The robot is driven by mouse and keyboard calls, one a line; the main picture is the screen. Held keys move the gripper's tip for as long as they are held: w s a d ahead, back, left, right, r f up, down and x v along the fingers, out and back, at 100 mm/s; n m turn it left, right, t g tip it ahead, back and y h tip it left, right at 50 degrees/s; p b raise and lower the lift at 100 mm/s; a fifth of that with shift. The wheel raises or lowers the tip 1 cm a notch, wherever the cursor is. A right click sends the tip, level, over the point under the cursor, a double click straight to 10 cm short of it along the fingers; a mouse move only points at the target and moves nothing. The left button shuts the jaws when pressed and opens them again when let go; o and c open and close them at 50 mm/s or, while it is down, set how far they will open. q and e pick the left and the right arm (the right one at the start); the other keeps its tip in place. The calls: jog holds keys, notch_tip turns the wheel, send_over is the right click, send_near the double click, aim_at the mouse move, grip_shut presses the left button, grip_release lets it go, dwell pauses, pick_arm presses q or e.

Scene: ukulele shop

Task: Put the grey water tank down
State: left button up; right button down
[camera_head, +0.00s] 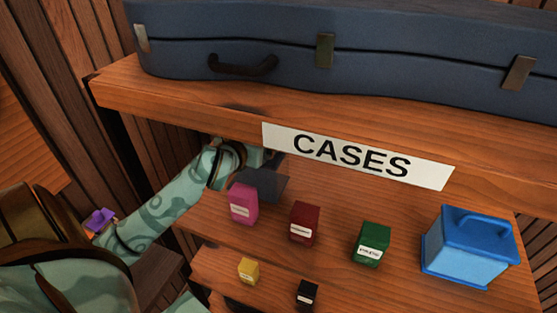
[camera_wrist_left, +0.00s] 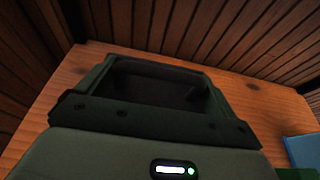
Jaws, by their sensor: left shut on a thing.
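The grey water tank (camera_head: 268,186) shows as a dark grey shape in the head view, under the upper shelf and just behind the pink box. My left gripper (camera_head: 268,163) reaches in from the left and is shut on the tank, partly hidden by the upper shelf and its sign. I cannot tell whether the tank touches the shelf board below. In the left wrist view, the gripper (camera_wrist_left: 160,85) fills the middle, and the tank is hard to make out in the dark between its parts. My right gripper is not in view.
A pink box (camera_head: 243,204), a dark red box (camera_head: 304,223), a green box (camera_head: 371,244) and a blue tank with a handle (camera_head: 468,248) stand along the shelf. The upper shelf (camera_head: 180,115) with a blue case (camera_head: 400,70) and a "CASES" sign (camera_head: 355,155) hangs close above.

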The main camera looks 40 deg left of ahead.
aim_at(277, 155)
pick_arm(q)
jog(key=d, duration=0.1)
jog(key=w+d, duration=0.1)
jog(key=d, duration=0.1)
jog(key=w+d, duration=0.1)
jog(key=shift+w+d+r, duration=0.1)
jog(key=shift+w+d, duration=0.05)
jog(key=shift+d, duration=0.4)
jog(key=shift+f, duration=1.8)
jog(key=shift+f+b, duration=0.15)
jog(key=shift+b, duration=0.15)
jog(key=o, duration=1.2)
jog(key=shift+c, duration=0.2)
jog(key=shift+r, duration=0.2)
jog(key=p+v, duration=0.1)
jog(key=v, duration=1.1)
jog(key=shift+p, duration=0.35)
jog(key=shift+f, duration=0.15)
